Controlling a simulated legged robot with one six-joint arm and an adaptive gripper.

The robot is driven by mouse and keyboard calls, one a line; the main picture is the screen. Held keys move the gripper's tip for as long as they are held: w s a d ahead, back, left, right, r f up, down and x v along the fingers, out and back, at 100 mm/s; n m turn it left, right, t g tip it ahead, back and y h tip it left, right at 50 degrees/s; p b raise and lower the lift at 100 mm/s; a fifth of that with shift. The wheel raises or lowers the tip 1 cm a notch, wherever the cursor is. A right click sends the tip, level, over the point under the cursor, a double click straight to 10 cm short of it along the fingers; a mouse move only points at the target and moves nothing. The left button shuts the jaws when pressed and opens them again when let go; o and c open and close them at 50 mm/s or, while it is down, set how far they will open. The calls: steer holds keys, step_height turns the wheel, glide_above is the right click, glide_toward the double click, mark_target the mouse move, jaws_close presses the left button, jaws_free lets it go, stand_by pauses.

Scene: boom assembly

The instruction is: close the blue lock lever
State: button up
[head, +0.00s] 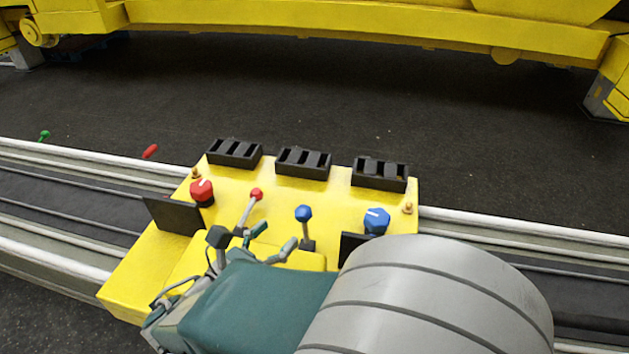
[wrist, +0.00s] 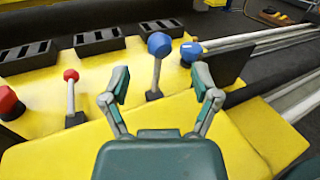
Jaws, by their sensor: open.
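The blue lock lever (head: 304,215) is a thin grey stem with a blue ball on top, standing on the yellow control box (head: 330,190). In the wrist view the blue lever (wrist: 158,62) stands nearly upright, straight ahead in line with the gap between my fingers. My gripper (head: 273,238) is open and empty, just to the left of and nearer than the lever in the head view. In the wrist view my gripper (wrist: 160,80) has its fingers spread on either side of the lever's line. I cannot tell how far off the lever is; no contact shows.
A red lever (head: 250,207) and a red knob (head: 202,192) stand to the left. A blue knob (head: 377,221) stands to the right, near a black plate (wrist: 222,62). Black slotted blocks (head: 303,162) line the back edge.

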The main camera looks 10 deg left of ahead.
mark_target(297, 219)
steer(key=shift+w+f, duration=0.15)
steer(key=shift+f, duration=0.7)
steer(key=x, duration=0.7)
steer(key=shift+w+d+r, duration=0.1)
steer(key=shift+d+r, duration=0.05)
steer(key=shift+r, duration=0.1)
steer(key=shift+a, duration=0.25)
steer(key=c, duration=0.4)
steer(key=shift+d, duration=0.15)
jaws_close()
